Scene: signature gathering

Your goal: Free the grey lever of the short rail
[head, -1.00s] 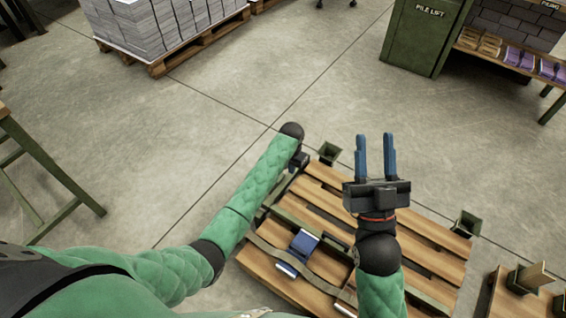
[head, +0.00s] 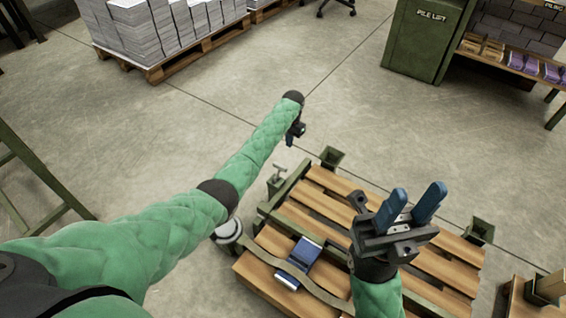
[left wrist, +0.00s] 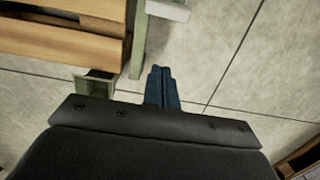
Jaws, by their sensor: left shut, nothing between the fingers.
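A small grey T-shaped handle (head: 279,169), which looks like the grey lever, stands at the left edge of the pallet, beside a green rail (head: 290,186). In the left wrist view a pale grey bar (left wrist: 168,10) shows at the top edge, beside a green upright piece (left wrist: 139,45); I cannot tell whether the lever is locked or loose. My left gripper (head: 290,142) is beyond the handle and apart from it, pointing down. Its blue fingers (left wrist: 162,70) are together and empty. My right gripper (head: 417,191) is open and empty above the pallet's right part.
The wooden pallet (head: 335,208) bears a strap (head: 318,285) and a blue item (head: 300,258). Green sockets stand at its far corner (head: 331,157) and right corner (head: 479,231). A green pile lift (head: 425,45) and paper stacks (head: 150,30) are farther back. The floor ahead is clear.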

